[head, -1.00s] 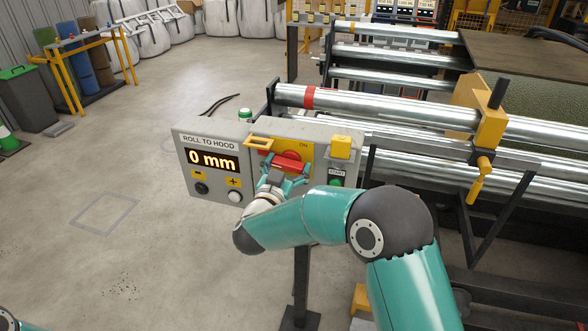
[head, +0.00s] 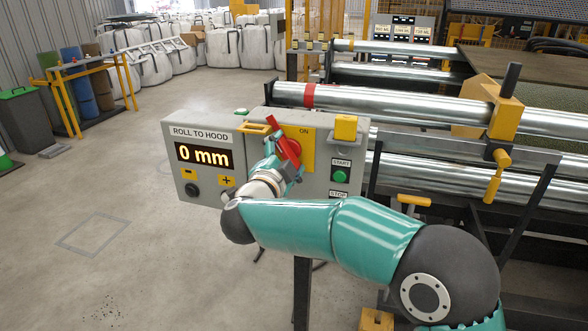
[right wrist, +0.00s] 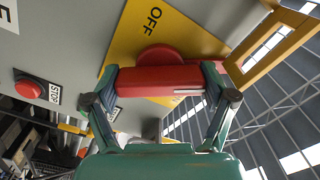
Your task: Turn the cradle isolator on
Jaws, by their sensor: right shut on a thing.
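The cradle isolator is a red rotary handle (head: 285,150) on a yellow plate (head: 306,140) on the grey control box. The handle stands steeply tilted, its upper end leaning left, short of pointing straight at the ON mark. My right gripper (head: 287,167) is shut on it and partly hides it. In the right wrist view the red handle (right wrist: 160,80) lies between the two fingers of the gripper (right wrist: 162,84), and the OFF mark shows on the plate above. My left gripper is out of view.
The box has a 0 mm display (head: 204,155), a green START button (head: 340,176) and a yellow block (head: 346,127) on top. A yellow frame (head: 255,128) sits close left of the handle. Steel rollers (head: 400,104) stand behind at right. Open floor lies left.

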